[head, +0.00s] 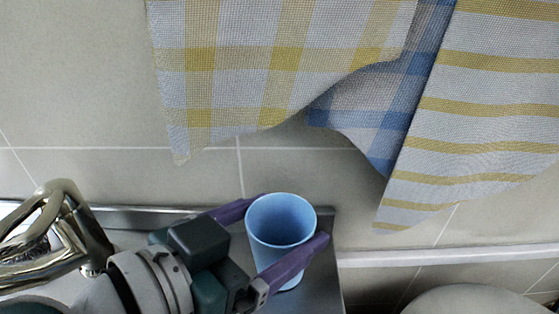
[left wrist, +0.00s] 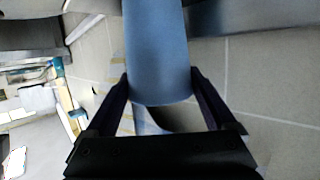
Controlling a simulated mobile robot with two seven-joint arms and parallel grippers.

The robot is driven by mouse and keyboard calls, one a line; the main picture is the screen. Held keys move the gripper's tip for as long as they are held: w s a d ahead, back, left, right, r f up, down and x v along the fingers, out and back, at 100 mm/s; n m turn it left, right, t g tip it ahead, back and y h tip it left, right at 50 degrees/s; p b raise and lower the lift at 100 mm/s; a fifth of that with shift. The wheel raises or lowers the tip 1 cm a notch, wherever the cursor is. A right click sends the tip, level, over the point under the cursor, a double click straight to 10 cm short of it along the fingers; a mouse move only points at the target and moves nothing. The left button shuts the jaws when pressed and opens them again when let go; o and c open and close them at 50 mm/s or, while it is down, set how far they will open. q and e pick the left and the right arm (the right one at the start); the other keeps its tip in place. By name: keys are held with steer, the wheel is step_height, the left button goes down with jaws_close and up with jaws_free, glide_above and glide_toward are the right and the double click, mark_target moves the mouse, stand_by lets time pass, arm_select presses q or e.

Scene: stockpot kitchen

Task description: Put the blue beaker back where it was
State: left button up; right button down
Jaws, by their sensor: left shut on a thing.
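The blue beaker (head: 281,222) stands roughly upright at the bottom middle of the head view, its open mouth facing up. My left gripper (head: 284,231) has its purple fingers on both sides of the beaker and is shut on it. In the left wrist view the beaker (left wrist: 158,55) fills the space between the dark fingers of the left gripper (left wrist: 162,92). The beaker is over the right end of the steel counter; whether its base touches the steel cannot be told. My right gripper is in neither view.
A chrome faucet (head: 50,235) stands left of my left gripper on the steel sink counter (head: 140,215). Checked and striped towels (head: 470,120) hang on the tiled wall above the beaker. A pale ledge (head: 440,256) runs along the wall at right, above a pale rounded object (head: 465,300).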

arm_select(q)
steer(key=shift+f, duration=0.1)
steer(key=o, duration=1)
steer(key=shift+o, duration=0.2)
steer(key=shift+s+a+r, duration=0.1)
steer(key=shift+s+r, duration=0.05)
steer(key=shift+r, duration=0.05)
steer(key=v, duration=1.1)
steer(key=shift+s+a, duration=0.15)
steer(key=shift+s, duration=0.15)
steer(key=s+a+f+n+g+y, duration=0.6)
steer(key=s+a+g+y, duration=0.1)
steer(key=s+a+y, duration=0.2)
steer(key=shift+a+f+n+y, duration=0.3)
steer(key=shift+a+f, duration=0.05)
steer(key=shift+a, duration=0.3)
